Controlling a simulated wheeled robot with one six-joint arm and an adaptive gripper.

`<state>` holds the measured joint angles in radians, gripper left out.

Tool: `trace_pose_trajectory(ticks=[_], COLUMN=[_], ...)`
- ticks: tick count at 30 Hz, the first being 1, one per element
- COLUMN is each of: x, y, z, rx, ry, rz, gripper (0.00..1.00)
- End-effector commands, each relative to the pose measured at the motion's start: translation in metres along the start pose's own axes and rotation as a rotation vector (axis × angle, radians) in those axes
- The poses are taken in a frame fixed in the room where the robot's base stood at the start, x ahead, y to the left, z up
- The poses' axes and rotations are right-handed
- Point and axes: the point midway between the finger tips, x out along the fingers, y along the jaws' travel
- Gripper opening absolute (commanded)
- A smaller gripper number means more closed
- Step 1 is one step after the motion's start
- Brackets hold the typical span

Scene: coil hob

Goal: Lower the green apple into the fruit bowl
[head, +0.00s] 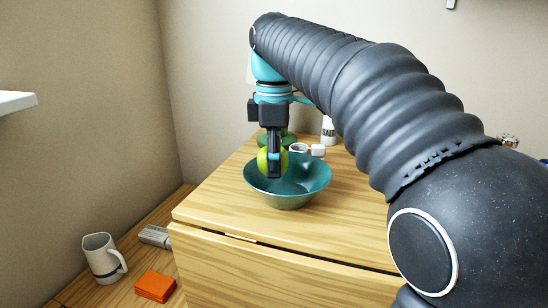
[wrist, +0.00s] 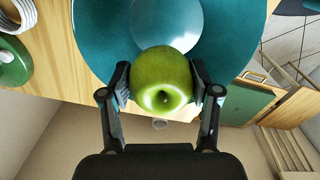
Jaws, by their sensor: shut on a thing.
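The green apple (wrist: 163,78) is between the two fingers of my gripper (wrist: 164,84), which is shut on it. In the head view the apple (head: 264,161) shows partly behind the dark finger of my gripper (head: 273,168). The teal fruit bowl (head: 305,187) stands on the wooden cabinet top. The apple is at the bowl's left side, around rim height. In the wrist view the bowl (wrist: 105,35) lies beneath and beyond the apple, and its bare inside shows. Whether the apple touches the bowl cannot be told.
Behind the bowl are a white bottle (head: 328,131), small white cups (head: 300,149) and a green item (head: 289,139). The wooden top (head: 225,205) is clear in front. Lower left are a mug (head: 101,258), an orange block (head: 155,286) and a grey item (head: 155,236).

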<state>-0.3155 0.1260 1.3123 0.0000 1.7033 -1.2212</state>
Motion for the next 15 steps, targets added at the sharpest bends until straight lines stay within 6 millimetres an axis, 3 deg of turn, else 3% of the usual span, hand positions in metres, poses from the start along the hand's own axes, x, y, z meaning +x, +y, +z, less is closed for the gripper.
trace_pose_trajectory(ticks=[15], x=[0.0069], y=[0.0000], z=[0.0000], rx=[0.000], ry=[0.000], rz=[0.001], gripper=[0.25])
